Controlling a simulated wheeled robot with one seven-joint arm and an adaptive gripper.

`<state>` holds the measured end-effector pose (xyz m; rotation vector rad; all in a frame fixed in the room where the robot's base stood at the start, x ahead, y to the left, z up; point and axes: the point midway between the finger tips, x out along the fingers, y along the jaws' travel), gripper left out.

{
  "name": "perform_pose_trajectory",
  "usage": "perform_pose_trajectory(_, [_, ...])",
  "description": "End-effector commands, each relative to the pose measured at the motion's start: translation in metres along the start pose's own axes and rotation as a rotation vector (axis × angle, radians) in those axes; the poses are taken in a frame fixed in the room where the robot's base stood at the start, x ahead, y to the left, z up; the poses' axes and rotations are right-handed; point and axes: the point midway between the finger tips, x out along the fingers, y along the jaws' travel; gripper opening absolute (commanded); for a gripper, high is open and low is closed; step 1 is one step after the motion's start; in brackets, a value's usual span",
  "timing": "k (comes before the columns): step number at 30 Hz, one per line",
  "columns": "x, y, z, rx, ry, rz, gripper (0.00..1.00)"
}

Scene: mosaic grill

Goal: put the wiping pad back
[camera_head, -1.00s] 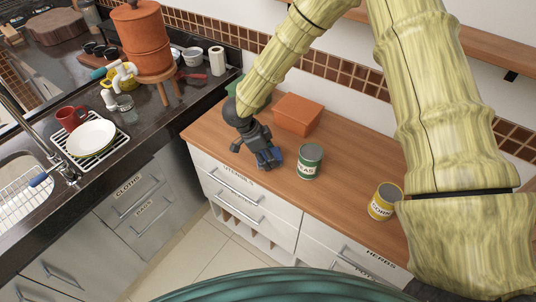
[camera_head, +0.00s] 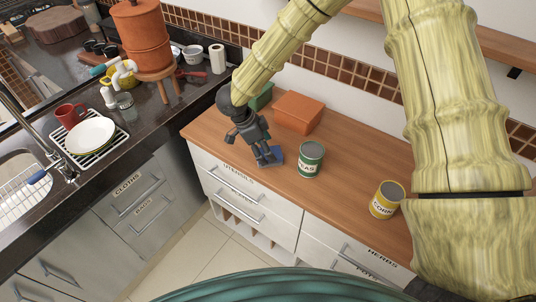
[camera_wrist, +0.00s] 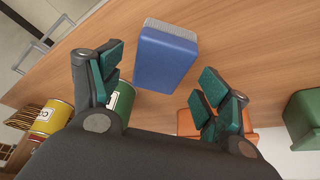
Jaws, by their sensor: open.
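The blue wiping pad (camera_wrist: 165,58) lies on the wooden counter, with a grey bristly edge on one side in the wrist view. My gripper (camera_head: 262,158) is low over the counter, left of the green can. In the wrist view my gripper (camera_wrist: 160,80) is open, its teal-padded fingers spread to either side of the pad, with nothing held. I cannot tell whether the fingers touch the pad.
A green can (camera_head: 311,160) stands close to the right of the pad. A yellow corn can (camera_head: 386,200) is further right. An orange box (camera_head: 299,112) and a green box (camera_head: 261,97) sit behind. Drawers labelled utensils and herbs are below; the front counter edge is near.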

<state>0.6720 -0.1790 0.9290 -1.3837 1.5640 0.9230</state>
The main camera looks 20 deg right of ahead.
Motion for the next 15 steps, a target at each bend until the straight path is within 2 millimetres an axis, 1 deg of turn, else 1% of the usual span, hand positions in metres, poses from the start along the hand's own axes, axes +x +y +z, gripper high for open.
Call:
perform_pose_trajectory(3, [-0.021, -0.001, 0.001, 0.001, -0.003, -0.003, 0.76])
perform_pose_trajectory(9, [-0.056, -0.001, 0.001, 0.000, -0.003, -0.003, 0.76])
perform_pose_trajectory(15, [-0.079, -0.001, 0.001, 0.000, -0.001, -0.002, 0.76])
